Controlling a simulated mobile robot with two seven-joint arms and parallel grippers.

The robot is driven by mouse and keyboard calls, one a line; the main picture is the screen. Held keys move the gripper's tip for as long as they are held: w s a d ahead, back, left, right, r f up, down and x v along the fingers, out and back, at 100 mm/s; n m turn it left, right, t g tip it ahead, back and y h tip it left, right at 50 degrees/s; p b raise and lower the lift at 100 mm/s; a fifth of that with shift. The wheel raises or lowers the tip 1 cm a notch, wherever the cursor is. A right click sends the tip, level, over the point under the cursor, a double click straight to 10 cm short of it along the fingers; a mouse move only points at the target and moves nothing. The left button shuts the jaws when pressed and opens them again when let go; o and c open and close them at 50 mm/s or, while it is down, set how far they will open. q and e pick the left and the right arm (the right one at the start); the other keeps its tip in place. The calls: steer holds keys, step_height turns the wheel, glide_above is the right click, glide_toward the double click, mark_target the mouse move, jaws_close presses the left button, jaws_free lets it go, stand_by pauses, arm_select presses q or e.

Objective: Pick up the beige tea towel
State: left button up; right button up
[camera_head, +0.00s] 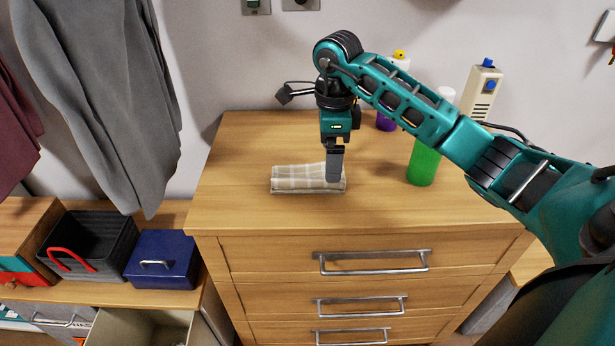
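The beige tea towel (295,178) is checked and folded flat. It lies on the top of the wooden drawer chest (240,205), left of the middle. My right gripper (334,178) points straight down over the towel's right part, and its fingers hide some of the cloth. I see the fingers nearly edge-on, so I cannot tell whether they are open or shut, or whether they touch the towel. My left gripper is not in view.
A green bottle (423,165) stands right of the towel, with a purple bottle (386,122) behind my arm. A beige device (481,92) stands at the back right. Grey cloth (95,90) hangs at the left, above a blue box (163,260) and dark crate (95,238).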

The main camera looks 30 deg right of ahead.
step_height(320, 180, down, 5)
steer(key=shift+s, duration=0.1)
steer(key=c, duration=1.1)
steer(key=shift+r, duration=0.15)
